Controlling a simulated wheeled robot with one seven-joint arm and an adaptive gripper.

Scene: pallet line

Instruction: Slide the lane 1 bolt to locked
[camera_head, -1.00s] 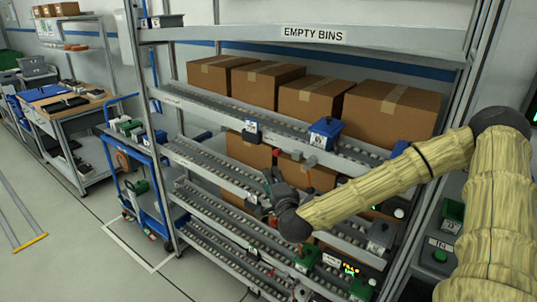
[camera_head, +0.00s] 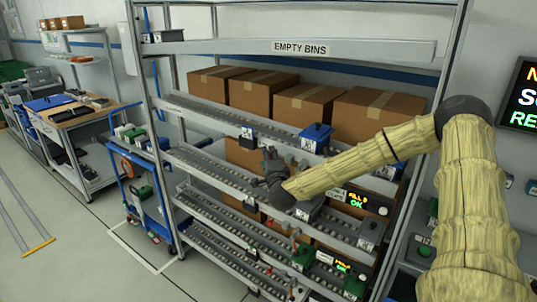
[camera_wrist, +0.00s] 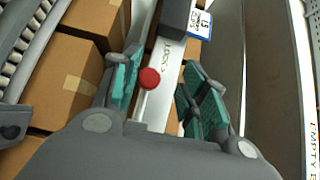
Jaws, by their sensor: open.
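A red ball knob (camera_wrist: 149,78) on a short pale stem shows in the wrist view, in front of a light metal plate (camera_wrist: 165,55) with small lettering, partly hidden. The knob lies between the teal-padded fingers of my gripper (camera_wrist: 164,88), which are apart on either side of it. I cannot see contact. In the head view my gripper (camera_head: 270,163) is at the front rail of the rack's second roller lane from the top. The knob is hidden there, and I cannot read which lane the bolt belongs to.
A grey block with a blue-white tag (camera_wrist: 200,22) sits just beyond the knob. Cardboard boxes (camera_head: 250,92) fill the upper lane. A blue bin (camera_head: 316,136) and lit displays (camera_head: 355,200) sit along the rack.

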